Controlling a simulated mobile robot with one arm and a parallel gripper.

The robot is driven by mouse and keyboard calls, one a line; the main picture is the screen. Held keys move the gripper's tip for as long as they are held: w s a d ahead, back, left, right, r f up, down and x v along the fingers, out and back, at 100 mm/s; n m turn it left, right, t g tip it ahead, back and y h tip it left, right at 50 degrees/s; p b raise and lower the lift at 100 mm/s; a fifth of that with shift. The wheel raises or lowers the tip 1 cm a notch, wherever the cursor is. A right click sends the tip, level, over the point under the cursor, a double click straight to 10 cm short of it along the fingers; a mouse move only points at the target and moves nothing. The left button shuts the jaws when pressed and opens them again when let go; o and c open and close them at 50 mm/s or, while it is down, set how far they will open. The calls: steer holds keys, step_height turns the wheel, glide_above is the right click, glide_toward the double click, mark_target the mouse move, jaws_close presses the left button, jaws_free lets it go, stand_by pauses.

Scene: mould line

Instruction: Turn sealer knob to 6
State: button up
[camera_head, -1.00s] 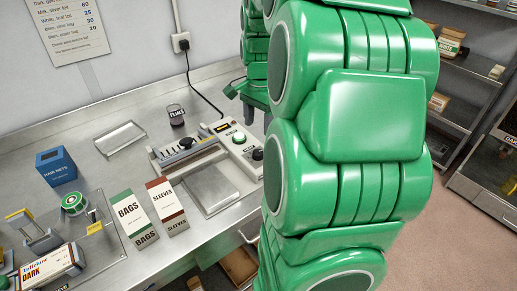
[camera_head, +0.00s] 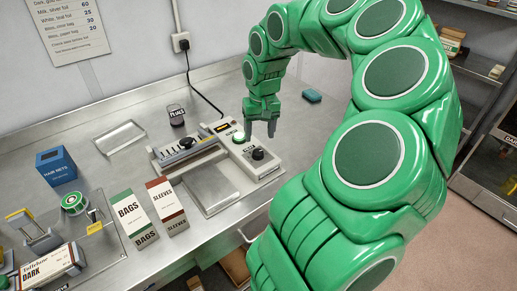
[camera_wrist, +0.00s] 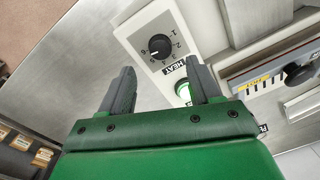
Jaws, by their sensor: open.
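The sealer (camera_head: 212,165) stands on the steel bench with a white control box on its right side. The black knob (camera_head: 258,154) is at the box's near end, beside a lit green button (camera_head: 239,137). My gripper (camera_head: 260,132) is open and empty above the box. In the wrist view my gripper's fingers (camera_wrist: 162,80) point toward the knob, apart from it, with the HEAT label between them.
A BAGS box (camera_head: 134,217) and a SLEEVES box (camera_head: 167,205) stand left of the sealer. A power cord runs to the wall socket (camera_head: 181,42). A teal block (camera_head: 312,96) lies at the right.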

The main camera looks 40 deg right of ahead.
mark_target(258, 152)
steer(key=shift+a+f, duration=0.15)
steer(key=shift+f, duration=3.35)
steer(key=c, duration=1)
steer(key=shift+n, duration=0.6)
steer(key=shift+c, duration=0.2)
steer(key=o, duration=1)
steer(key=shift+o, duration=0.2)
steer(key=shift+r, duration=3.9)
